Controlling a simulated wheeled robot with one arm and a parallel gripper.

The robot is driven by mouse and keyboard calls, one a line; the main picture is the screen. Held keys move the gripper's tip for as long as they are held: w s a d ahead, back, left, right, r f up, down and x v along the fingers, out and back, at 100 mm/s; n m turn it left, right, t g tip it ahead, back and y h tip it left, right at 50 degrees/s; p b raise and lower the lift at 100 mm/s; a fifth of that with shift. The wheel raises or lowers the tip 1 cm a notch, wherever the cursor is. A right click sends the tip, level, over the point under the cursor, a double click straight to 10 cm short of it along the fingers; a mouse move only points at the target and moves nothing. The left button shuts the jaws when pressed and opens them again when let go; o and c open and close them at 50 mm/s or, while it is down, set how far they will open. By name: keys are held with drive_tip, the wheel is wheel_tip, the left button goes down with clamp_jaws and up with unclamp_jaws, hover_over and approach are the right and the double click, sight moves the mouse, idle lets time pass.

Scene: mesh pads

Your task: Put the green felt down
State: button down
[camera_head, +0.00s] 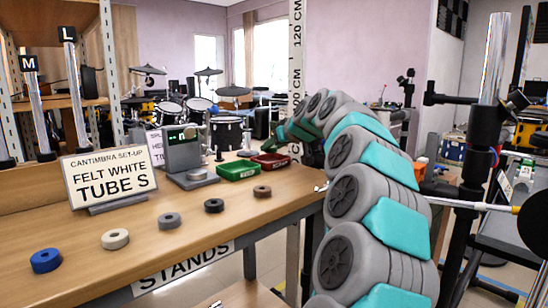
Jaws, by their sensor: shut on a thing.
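My arm curves up from the lower right and reaches away over the back right of the bench. My gripper (284,133) is at its far end, small and dark, past the red tray (271,161). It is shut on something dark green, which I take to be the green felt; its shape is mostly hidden. On the bench (190,248) lies a row of ring felts: blue (45,260), cream (115,239), grey (169,221), black-looking (214,205) and brown (262,191).
A green tray (238,170) stands beside the red tray. A grey device with a green display (185,150) stands left of them. A sign reading "FELT WHITE TUBE S" (107,178) stands at the back left. Bare wood lies in front of the felts.

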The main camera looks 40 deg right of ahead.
drive_tip(key=shift+w+d, duration=0.1)
drive_tip(key=shift+w, duration=0.05)
drive_tip(key=shift+w+d+f, duration=0.1)
drive_tip(key=shift+f, duration=1.7)
drive_tip(key=shift+f, duration=0.2)
drive_tip(key=c, duration=0.7)
unclamp_jaws()
drive_tip(key=shift+r, duration=0.1)
drive_tip(key=shift+r, duration=0.15)
drive_tip(key=v, duration=1.2)
